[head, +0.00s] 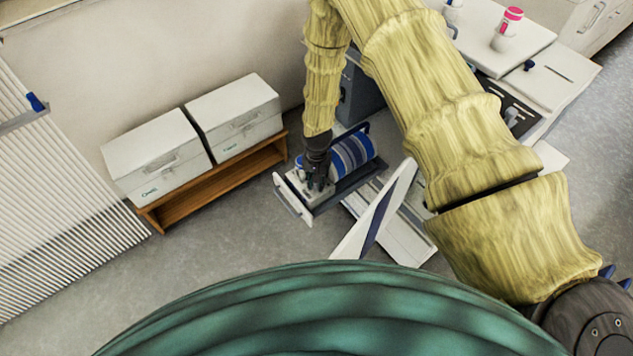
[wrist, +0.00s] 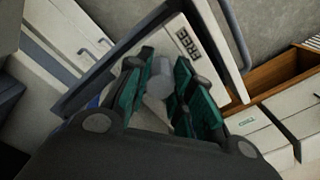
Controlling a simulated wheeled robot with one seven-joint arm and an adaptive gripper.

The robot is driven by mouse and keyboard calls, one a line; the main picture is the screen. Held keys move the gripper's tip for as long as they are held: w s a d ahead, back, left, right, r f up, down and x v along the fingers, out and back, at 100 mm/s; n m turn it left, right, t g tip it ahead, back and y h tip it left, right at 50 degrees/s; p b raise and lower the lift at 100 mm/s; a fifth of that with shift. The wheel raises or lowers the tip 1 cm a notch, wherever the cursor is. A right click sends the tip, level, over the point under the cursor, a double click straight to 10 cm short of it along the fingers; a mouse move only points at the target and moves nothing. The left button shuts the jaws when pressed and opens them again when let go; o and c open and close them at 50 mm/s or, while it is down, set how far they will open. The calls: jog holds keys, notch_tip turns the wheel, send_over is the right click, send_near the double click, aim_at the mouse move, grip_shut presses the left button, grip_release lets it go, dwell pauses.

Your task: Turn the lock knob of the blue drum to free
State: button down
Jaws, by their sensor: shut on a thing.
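The blue drum (head: 352,153), banded in blue and white, lies in a dark-sided tray or drawer in the head view. My gripper (head: 317,182) reaches down onto the white end piece (head: 292,196) in front of it. In the wrist view the green-padded fingers of my gripper (wrist: 160,94) are shut on the grey lock knob (wrist: 160,80), one pad on each side. The word FREE (wrist: 186,42) is printed on the white plate beyond the knob. The fingers partly hide the knob, so I cannot tell its exact setting.
Two white boxes (head: 158,158) stand on a low wooden shelf (head: 212,185) to the left. A white slanted panel (head: 375,215) rises just right of the tray. White worktops (head: 545,78) lie at the upper right. Grey floor (head: 230,245) is clear in front.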

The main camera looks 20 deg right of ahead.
jog(key=n+b, duration=0.1)
jog(key=n, duration=0.2)
jog(key=shift+f+n, duration=0.1)
jog(key=shift+n, duration=0.3)
jog(key=n+b, duration=0.1)
jog(key=n, duration=0.2)
jog(key=shift+n, duration=0.3)
jog(key=n+b, duration=0.1)
jog(key=n, duration=0.2)
jog(key=shift+n, duration=0.3)
jog(key=shift+n+b, duration=0.35)
jog(key=shift+n, duration=1.75)
jog(key=c, duration=1.5)
grip_release()
